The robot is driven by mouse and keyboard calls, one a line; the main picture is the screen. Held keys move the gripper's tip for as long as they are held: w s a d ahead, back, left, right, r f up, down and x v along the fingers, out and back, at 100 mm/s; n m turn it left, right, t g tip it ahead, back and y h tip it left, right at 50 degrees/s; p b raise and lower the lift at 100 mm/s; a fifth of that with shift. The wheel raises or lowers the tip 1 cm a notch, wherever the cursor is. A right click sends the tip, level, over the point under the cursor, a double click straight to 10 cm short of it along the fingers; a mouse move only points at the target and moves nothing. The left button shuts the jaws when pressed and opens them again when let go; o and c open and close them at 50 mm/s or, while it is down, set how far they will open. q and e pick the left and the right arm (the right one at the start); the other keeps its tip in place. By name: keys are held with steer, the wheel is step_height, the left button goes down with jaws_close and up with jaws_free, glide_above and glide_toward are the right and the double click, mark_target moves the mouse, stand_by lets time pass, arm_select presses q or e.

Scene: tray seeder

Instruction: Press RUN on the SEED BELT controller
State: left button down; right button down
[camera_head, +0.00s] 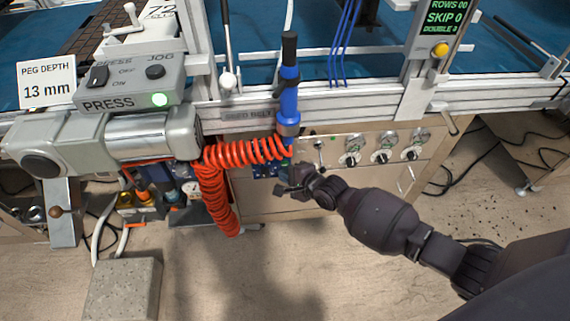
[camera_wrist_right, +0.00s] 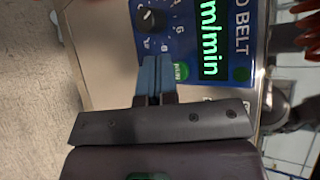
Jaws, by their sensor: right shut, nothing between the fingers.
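The SEED BELT controller (camera_wrist_right: 200,20) is a blue panel with a black knob, a green-lit m/min display and a small green light or button at its right side. The green RUN button (camera_wrist_right: 181,71) lies just right of the fingertips in the right wrist view. My right gripper (camera_wrist_right: 154,62) is shut and empty, its fingertips over the panel between knob and RUN; I cannot tell whether they touch it. My left gripper is not in view.
A red coiled hose (camera_head: 212,180) and a blue tool (camera_head: 289,100) hang close above and left of the right gripper. Gauges with knobs (camera_head: 380,153) sit to its right. The PRESS box (camera_head: 130,92) shows a lit green lamp. Floor in front is mostly clear.

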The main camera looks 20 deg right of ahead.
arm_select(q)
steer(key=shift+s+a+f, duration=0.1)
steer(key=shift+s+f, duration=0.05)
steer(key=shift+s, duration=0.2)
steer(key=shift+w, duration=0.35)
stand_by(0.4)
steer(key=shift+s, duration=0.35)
arm_select(e)
steer(key=shift+w, duration=0.15)
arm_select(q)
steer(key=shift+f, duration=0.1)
arm_select(e)
steer(key=shift+w+d, duration=0.1)
steer(key=shift+w, duration=0.15)
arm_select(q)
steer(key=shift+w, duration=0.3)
